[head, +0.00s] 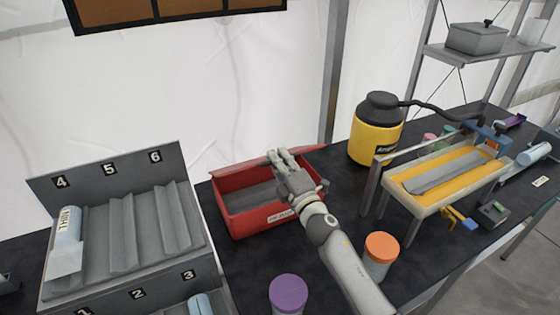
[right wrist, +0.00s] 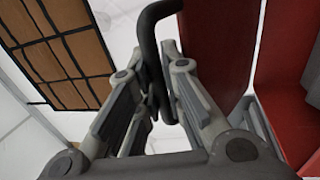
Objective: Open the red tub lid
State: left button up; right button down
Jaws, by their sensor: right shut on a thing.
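The red tub (head: 245,225) stands on the dark table, with a white label on its front wall. Its grey inside shows, and its red lid (head: 240,169) stands raised along the back edge. My right gripper (head: 280,157) reaches over the tub to the lid. In the right wrist view my right gripper (right wrist: 156,82) is shut on a black curved handle (right wrist: 149,35), beside the red lid panel (right wrist: 213,50). More red of the tub (right wrist: 292,100) shows at the right there. The lid's hinge is hidden. My left gripper is out of view.
A grey numbered rack (head: 110,165) stands at the left. A yellow and black canister (head: 375,138) is behind the tub to the right, near a yellow tray (head: 408,196) on a frame. An orange-lidded jar (head: 381,246) and a purple-lidded jar (head: 288,288) flank my right forearm.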

jog(key=c, duration=1.5)
grip_release()
jog(key=shift+s+r, duration=0.1)
jog(key=shift+s, duration=0.1)
jog(key=v, duration=1.2)
